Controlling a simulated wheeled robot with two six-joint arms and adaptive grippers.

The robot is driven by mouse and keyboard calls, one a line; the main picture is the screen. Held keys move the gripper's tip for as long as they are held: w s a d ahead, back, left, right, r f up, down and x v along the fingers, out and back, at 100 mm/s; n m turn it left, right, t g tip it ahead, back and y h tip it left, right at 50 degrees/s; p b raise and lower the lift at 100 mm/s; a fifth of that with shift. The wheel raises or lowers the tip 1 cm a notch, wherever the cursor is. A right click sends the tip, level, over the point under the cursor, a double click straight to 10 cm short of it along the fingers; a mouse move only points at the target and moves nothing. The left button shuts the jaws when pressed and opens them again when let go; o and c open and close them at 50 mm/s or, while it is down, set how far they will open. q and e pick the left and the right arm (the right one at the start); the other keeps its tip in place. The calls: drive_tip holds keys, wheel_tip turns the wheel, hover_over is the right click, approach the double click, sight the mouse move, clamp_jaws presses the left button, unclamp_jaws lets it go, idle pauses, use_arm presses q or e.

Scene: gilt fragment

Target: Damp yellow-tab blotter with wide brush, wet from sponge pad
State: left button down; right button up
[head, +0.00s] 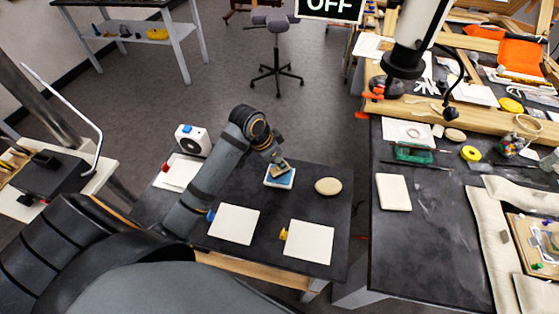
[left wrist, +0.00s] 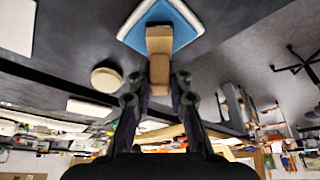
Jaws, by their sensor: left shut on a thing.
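My left gripper (head: 275,154) is shut on the wide brush (head: 281,165), a tan block-like tool. In the left wrist view my fingers (left wrist: 159,88) close on the narrow handle, and the broader part of the brush (left wrist: 160,40) points away over the blue sponge pad (left wrist: 181,32). The pad (head: 278,181) lies in a white tray; I cannot tell whether the brush touches it. The yellow-tab blotter (head: 309,241) is a white sheet lying flat at the table's near right, its yellow tab (head: 283,233) at its left edge. My right gripper is not in view.
A blue-tab blotter (head: 234,224) lies left of the yellow-tab one, and a red-tab blotter (head: 177,172) lies farther left. A smooth oval stone (head: 328,186) sits right of the pad. A white fan-like box (head: 193,140) stands at the back left. A cluttered bench (head: 425,240) is at the right.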

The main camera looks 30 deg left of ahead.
use_arm(q)
drive_tip(key=shift+f, duration=0.35)
idle(0.9)
drive_tip(key=shift+s+p, duration=0.1)
drive_tip(key=shift+p, duration=0.25)
idle(0.5)
drive_tip(key=shift+f, duration=0.15)
idle(0.4)
wheel_tip(320, 180, up, 7)
drive_tip(key=p, duration=0.8)
drive_tip(key=shift+r+p, duration=0.2)
drive_tip(key=shift+p, duration=0.2)
drive_tip(key=shift+f, duration=0.1)
